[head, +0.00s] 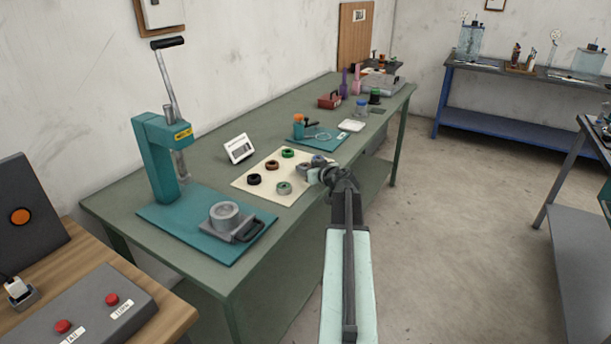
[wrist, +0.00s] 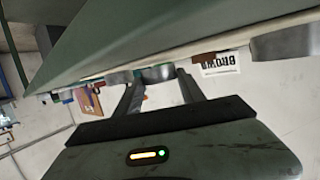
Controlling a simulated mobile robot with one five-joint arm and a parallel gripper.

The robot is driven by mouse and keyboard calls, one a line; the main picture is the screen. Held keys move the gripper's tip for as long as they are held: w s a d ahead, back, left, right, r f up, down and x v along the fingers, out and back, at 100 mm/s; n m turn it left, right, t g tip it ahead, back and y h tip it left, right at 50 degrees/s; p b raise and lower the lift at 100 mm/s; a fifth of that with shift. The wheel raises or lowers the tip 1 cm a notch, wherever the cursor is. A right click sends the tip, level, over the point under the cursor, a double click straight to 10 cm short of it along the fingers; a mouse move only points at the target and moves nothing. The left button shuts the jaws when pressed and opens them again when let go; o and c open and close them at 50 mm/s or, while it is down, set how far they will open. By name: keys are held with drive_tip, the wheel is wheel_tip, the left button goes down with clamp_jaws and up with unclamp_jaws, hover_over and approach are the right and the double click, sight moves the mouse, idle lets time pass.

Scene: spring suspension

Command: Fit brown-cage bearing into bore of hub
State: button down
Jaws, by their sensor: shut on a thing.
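The hub (head: 224,214) is a grey ring-shaped block with an open bore, sitting on a grey fixture on the teal mat by the press. Several bearings lie on the cream sheet: a brown-red one (head: 272,165), a black one (head: 255,179), a green one (head: 288,153) and another green one (head: 284,188). My gripper (head: 314,174) is at the sheet's right edge. In the wrist view my gripper (wrist: 158,76) is shut on a ring-shaped bearing (wrist: 155,74); its cage colour is not clear. A card reading BROWN (wrist: 219,64) shows to its right.
A teal lever press (head: 160,155) stands behind the hub. A small white display (head: 239,148) stands behind the sheet. Another teal mat (head: 312,143) with small parts lies farther along the green bench (head: 110,205).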

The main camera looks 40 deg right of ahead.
drive_tip(key=shift+w+a+f, duration=0.25)
drive_tip(key=shift+w, duration=0.1)
drive_tip(key=shift+f, duration=0.15)
drive_tip(key=c, duration=0.7)
unclamp_jaws()
drive_tip(key=shift+s, duration=0.1)
drive_tip(key=shift+s+r+p, duration=0.15)
drive_tip(key=shift+r+p, duration=0.2)
drive_tip(key=shift+p, duration=0.1)
drive_tip(key=p+v, duration=0.3)
drive_tip(key=v, duration=0.8)
drive_tip(key=shift+s+a, duration=0.1)
drive_tip(key=shift+s, duration=0.3)
